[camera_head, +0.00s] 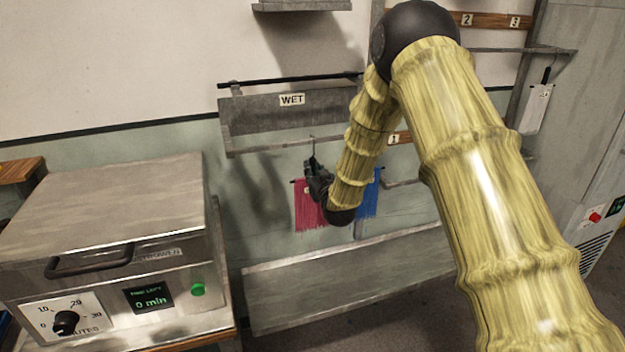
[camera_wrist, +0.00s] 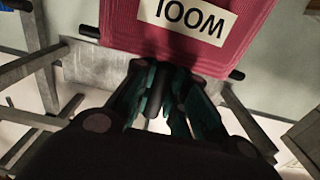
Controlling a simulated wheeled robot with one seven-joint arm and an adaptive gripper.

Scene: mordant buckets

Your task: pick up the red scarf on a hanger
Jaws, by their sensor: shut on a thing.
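The red scarf (camera_head: 308,207) hangs below the rail under the "WET" sign in the head view, with a fringed lower edge. In the wrist view the red scarf (camera_wrist: 118,24) fills the top and bears a white label (camera_wrist: 188,16) reading "WOOL", upside down. Its dark hanger bar (camera_wrist: 90,31) shows at the scarf's side. My gripper (camera_head: 316,172) is at the scarf's top, by the hanger's upright stem. In the wrist view my gripper (camera_wrist: 168,100) is shut on the dark stem of the hanger between its fingers.
A blue scarf (camera_head: 369,197) hangs just right of my arm, partly hidden by it. The grey rail (camera_head: 270,145) runs above, and a slanted grey board (camera_head: 345,283) lies below. A metal machine (camera_head: 112,235) with a dial stands at the left.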

